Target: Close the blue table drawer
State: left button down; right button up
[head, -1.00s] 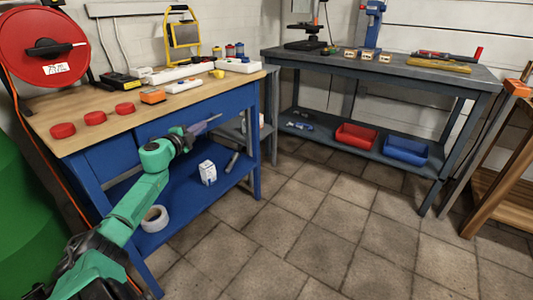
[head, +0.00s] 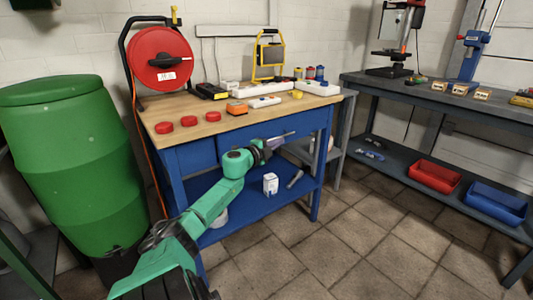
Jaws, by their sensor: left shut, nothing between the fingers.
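The blue table (head: 312,207) has a wooden top and stands in the middle of the head view. Its blue drawer front (head: 285,123) is under the right part of the top, with another blue panel (head: 194,157) to its left. I cannot tell how far the drawer stands out. My left arm reaches from the bottom toward the table's front. My left gripper (head: 290,135) is shut and empty, its thin tip pointing right, in front of the drawer's lower part in the picture. Whether it touches the drawer is unclear. My right gripper is not in view.
A large green barrel (head: 75,160) stands left of the table. Red lids (head: 187,121), a red cable reel (head: 161,60) and a work lamp (head: 268,55) are on the top. Tiled floor (head: 330,255) is clear to the right.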

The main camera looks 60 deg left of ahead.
pick_arm(q)
jog(key=p+v, duration=0.3)
jog(key=v, duration=0.7)
jog(key=shift+d, duration=0.3)
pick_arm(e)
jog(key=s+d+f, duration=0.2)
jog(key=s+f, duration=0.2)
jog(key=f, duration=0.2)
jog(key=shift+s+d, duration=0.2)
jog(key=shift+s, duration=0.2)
pick_arm(q)
jog(key=shift+f, duration=0.1)
